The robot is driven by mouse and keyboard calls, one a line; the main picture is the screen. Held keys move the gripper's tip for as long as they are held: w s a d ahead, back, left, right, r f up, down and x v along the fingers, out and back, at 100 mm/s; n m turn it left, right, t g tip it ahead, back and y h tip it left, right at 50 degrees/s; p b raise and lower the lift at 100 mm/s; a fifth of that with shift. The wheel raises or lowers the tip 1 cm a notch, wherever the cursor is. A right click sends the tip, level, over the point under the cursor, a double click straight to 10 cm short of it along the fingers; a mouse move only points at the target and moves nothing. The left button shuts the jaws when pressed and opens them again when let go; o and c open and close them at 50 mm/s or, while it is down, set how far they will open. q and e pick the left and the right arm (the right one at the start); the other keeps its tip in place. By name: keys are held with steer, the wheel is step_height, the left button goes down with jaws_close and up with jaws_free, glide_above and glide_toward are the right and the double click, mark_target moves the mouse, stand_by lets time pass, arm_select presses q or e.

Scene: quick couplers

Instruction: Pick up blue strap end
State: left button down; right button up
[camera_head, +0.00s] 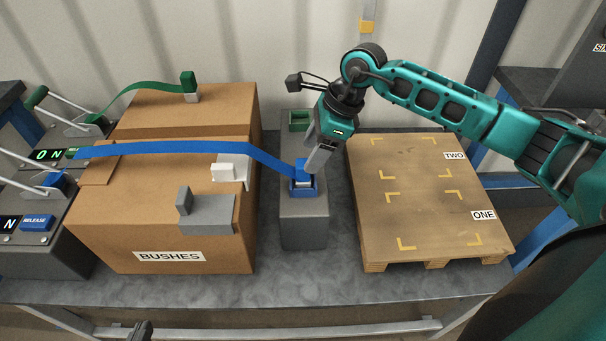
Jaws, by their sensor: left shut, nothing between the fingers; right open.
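The blue strap (190,149) runs from the left-hand unit over the cardboard boxes to a grey block. Its blue end (301,168) is at the blue socket (304,191) on top of the block. My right gripper (314,170) is open and points down right beside the strap end, its fingers partly covering it. I cannot tell whether the fingers touch the end. Only a dark tip of my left gripper (141,332) shows at the bottom edge, shut and far from the strap.
The grey block (303,230) also has a green socket (299,121) at the back. A green strap (140,86) ends on the rear box (225,105). A wooden pallet (430,200) stands right of the block. The "BUSHES" box (110,235) carries grey and white blocks.

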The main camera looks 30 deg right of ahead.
mark_target(304, 162)
steer(key=x, duration=0.5)
steer(key=shift+w+f+b, duration=0.3)
steer(key=shift+f, duration=0.1)
steer(key=c, duration=1)
steer(key=shift+c, duration=0.6)
steer(key=shift+r, duration=0.15)
